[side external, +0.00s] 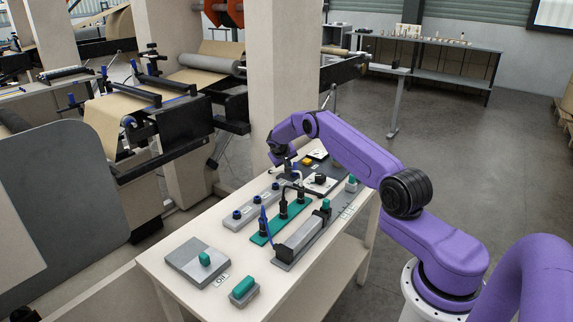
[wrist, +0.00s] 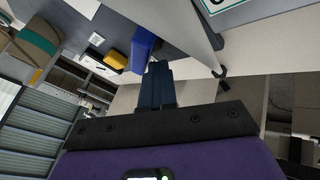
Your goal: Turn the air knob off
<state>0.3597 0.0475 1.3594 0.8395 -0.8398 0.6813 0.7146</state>
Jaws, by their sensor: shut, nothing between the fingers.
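I cannot tell for certain which part is the air knob, as the labels are too small to read. In the side view, a black knob (side external: 320,179) sits on a white plate at the far end of the table, beside a dark panel with a yellow block (side external: 307,161). My gripper (wrist: 158,68) shows in the wrist view with its dark fingers together and nothing between them. Their tips are close to a blue block (wrist: 143,44), next to a yellow block (wrist: 115,60) on a grey panel. I cannot tell whether they touch. In the side view, the fingertips are hard to make out.
The table (side external: 165,265) carries a green plate (side external: 262,238) with dark upright fittings, a long grey unit (side external: 300,238), and teal-topped parts (side external: 205,258) on grey bases at the near end. A pale column (side external: 282,70) and paper rollers (side external: 205,63) stand behind.

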